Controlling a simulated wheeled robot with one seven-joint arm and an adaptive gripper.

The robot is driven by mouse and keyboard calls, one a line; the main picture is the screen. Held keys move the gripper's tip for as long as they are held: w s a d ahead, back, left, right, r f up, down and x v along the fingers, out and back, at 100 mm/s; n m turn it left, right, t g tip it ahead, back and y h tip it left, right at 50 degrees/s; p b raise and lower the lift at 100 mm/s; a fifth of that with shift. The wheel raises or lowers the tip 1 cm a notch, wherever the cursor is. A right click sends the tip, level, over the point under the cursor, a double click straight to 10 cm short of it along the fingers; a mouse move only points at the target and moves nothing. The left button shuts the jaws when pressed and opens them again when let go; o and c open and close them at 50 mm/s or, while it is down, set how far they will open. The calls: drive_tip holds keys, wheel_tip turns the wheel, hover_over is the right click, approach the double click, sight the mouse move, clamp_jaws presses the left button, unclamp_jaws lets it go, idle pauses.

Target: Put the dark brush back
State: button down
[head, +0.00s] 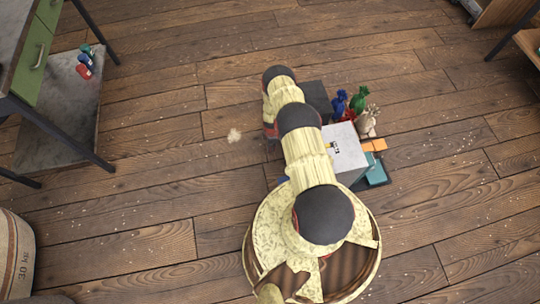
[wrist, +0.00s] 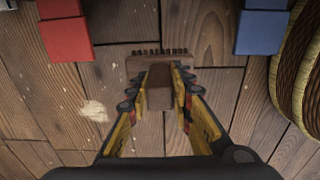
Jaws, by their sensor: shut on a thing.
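The dark brush (wrist: 137,67) is brown with a row of short dark bristles along its far edge in the wrist view. My gripper (wrist: 166,80) is shut on the brush, with its two yellow-and-black fingers on either side of it. The brush is over the plank floor; I cannot tell whether it touches the floor. In the head view my own arm hides the gripper and the brush.
A pale crumb pile (head: 234,135) lies on the floor, left of my arm. A grey box (head: 346,150) stands right, near colored figures (head: 358,103) and a teal block (head: 376,173). The wrist view shows a red block (wrist: 67,38) and a blue block (wrist: 260,30).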

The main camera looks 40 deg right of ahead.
wheel_tip(320, 180, down, 9)
drive_tip(key=b, duration=0.3)
drive_tip(key=shift+f+b, duration=0.15)
drive_tip(key=shift+b, duration=0.2)
drive_tip(key=shift+s+f, duration=0.1)
drive_tip(key=shift+f, duration=0.05)
drive_tip(key=c, duration=1.6)
unclamp_jaws()
